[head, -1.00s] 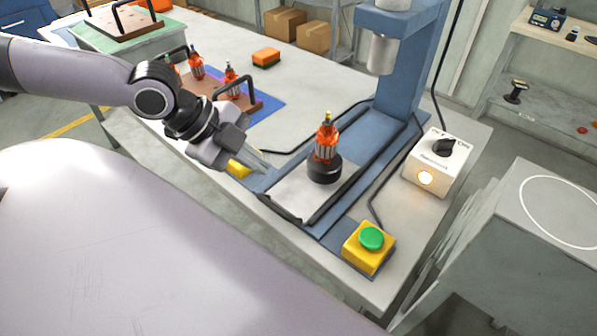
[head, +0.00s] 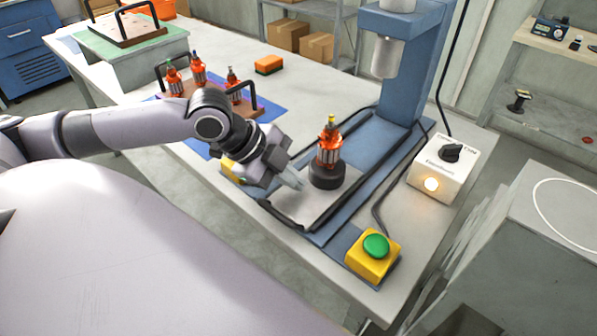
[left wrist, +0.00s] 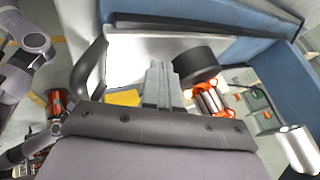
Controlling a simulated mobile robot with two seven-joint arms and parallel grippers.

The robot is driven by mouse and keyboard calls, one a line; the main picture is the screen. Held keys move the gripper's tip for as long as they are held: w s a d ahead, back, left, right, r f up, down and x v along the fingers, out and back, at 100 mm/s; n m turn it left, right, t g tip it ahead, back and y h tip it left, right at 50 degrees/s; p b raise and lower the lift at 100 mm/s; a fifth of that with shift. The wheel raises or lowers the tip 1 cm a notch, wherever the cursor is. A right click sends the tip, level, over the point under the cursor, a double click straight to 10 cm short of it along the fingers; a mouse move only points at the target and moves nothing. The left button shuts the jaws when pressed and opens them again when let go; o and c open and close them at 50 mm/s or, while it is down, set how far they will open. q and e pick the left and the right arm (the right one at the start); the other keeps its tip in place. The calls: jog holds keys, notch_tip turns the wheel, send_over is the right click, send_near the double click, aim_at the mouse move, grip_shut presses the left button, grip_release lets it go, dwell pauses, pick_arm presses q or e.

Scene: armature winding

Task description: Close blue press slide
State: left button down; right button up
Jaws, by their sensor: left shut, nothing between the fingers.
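The blue press (head: 424,60) stands at the right part of the table. Its slide is a pale metal plate (head: 287,206) with black rails along its sides, out in front of the press head (head: 386,58). A round black holder (head: 326,176) on the plate carries an upright orange and silver armature (head: 329,147). My left gripper (head: 299,186) is shut and empty, its fingertips low over the plate, left of the holder. In the left wrist view the fingers (left wrist: 161,85) are close beside the holder (left wrist: 196,64); I cannot tell whether they touch it. My right gripper is not in view.
A yellow box with a green button (head: 376,246) is at the front edge. A white control box (head: 443,168) with a lit lamp stands right of the press. A rack with several armatures (head: 232,85) and an orange sponge (head: 268,65) lie behind my left arm.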

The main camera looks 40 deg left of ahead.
pick_arm(q)
jog(key=shift+w+d, duration=0.1)
jog(key=shift+w, duration=0.85)
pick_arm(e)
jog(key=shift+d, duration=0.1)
